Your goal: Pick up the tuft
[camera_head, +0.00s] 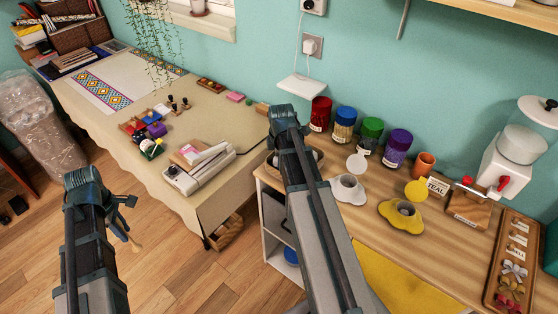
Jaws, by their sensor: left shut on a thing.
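My left gripper (122,216) is at the lower left, above the wooden floor and in front of the cloth-covered table. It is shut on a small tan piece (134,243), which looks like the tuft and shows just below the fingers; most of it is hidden. My right arm reaches up through the middle of the view. Its gripper (287,118) is in front of the wooden counter's left end, and its fingers are hidden, so I cannot tell whether it is open.
The cloth-covered table (215,118) carries a white machine (200,170). Floor between is clear.

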